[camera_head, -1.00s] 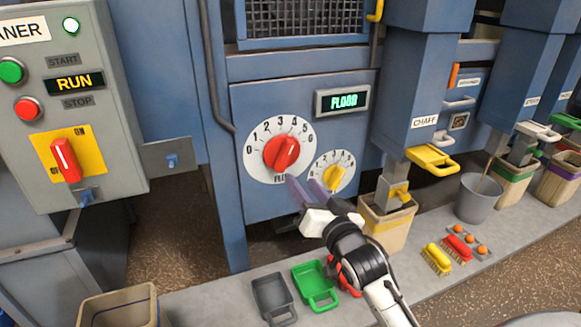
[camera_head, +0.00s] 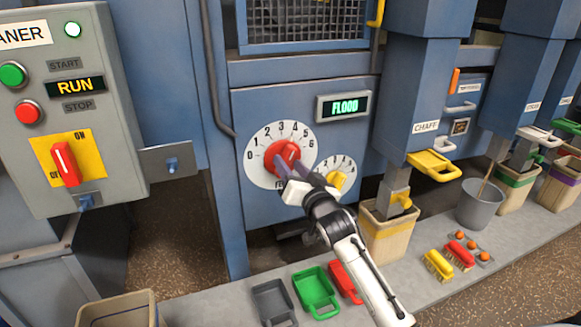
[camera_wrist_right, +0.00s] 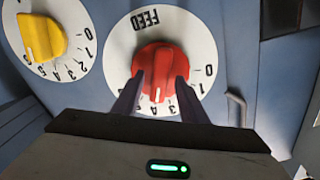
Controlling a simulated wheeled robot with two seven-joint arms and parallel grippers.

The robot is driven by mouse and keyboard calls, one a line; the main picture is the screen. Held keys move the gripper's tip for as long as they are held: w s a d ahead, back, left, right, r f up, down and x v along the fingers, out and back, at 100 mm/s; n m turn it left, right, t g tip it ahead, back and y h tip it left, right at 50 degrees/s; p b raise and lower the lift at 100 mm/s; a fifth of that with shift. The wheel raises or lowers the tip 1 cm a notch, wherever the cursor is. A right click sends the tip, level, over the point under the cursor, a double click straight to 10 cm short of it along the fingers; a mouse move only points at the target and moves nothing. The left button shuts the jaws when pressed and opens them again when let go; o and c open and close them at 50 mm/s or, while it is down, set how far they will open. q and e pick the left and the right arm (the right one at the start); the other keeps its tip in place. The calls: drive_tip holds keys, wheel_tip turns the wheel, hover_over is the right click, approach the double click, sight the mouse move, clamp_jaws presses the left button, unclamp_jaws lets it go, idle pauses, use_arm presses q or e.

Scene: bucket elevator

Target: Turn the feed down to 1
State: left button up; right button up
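The red feed knob (camera_head: 287,154) sits on a white dial (camera_head: 262,141) numbered from 0 to 6 on the blue panel. In the right wrist view the knob (camera_wrist_right: 160,72) has a white pointer line aimed around 3 to 4, and "FEED" is printed on the dial. My right gripper (camera_head: 281,168) is at the knob, coming from below right. In the wrist view its two dark fingers (camera_wrist_right: 157,98) stand apart, one on each side of the knob's near part; firm contact is not clear. My left gripper is not in view.
A smaller dial with a yellow knob (camera_head: 338,181) is close right of my right gripper. A control box with a red switch (camera_head: 65,163) is at left.

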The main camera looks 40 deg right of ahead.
clamp_jaws()
